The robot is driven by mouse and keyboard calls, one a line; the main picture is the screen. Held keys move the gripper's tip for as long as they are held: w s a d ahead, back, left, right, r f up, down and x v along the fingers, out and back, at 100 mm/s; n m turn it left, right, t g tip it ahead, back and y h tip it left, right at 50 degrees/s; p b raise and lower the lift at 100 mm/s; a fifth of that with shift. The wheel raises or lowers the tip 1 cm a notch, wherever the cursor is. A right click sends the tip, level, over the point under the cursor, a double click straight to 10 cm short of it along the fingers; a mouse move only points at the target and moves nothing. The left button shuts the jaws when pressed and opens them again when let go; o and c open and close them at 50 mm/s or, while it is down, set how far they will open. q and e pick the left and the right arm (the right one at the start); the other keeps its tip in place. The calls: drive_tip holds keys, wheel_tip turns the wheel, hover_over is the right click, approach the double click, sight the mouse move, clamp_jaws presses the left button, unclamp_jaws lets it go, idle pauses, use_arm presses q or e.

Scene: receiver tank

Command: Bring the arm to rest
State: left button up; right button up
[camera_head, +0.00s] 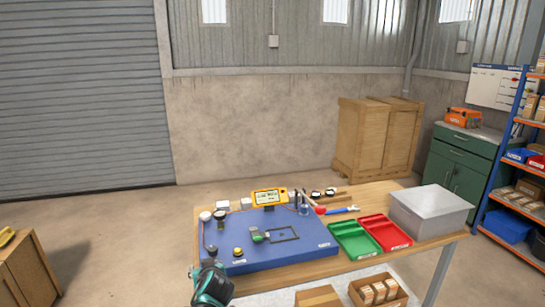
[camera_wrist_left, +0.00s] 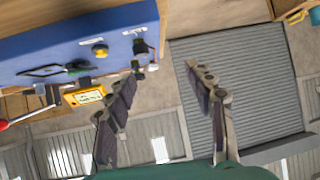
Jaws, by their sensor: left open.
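My left arm (camera_head: 212,287) enters the head view at the bottom, a teal and black link in front of the table's left front edge; its gripper fingers cannot be made out there. In the left wrist view my left gripper (camera_wrist_left: 163,72) has its two dark fingers spread wide with nothing between them. The blue mat (camera_head: 275,252) lies on the table, and it also shows at the upper left of the wrist view (camera_wrist_left: 60,30). My right arm and gripper are not in view.
On the mat are a yellow button (camera_head: 238,252), a green part (camera_head: 257,236) and a black frame (camera_head: 283,234). A yellow meter (camera_head: 269,198) stands behind. A green tray (camera_head: 354,240), red tray (camera_head: 384,232) and grey box (camera_head: 430,212) stand right. Floor left is mostly clear.

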use_arm(q)
drive_tip(key=s+d+f+m+g+h, duration=0.1)
drive_tip(key=s+d+m+h, duration=0.1)
drive_tip(key=s, duration=1.2)
drive_tip(key=s+d+f+m+g+h, duration=0.1)
drive_tip(key=s+d+m+g+h, duration=0.1)
drive_tip(key=s, duration=1.3)
drive_tip(key=shift+s+g+h, duration=0.3)
drive_tip(key=shift+h, duration=0.1)
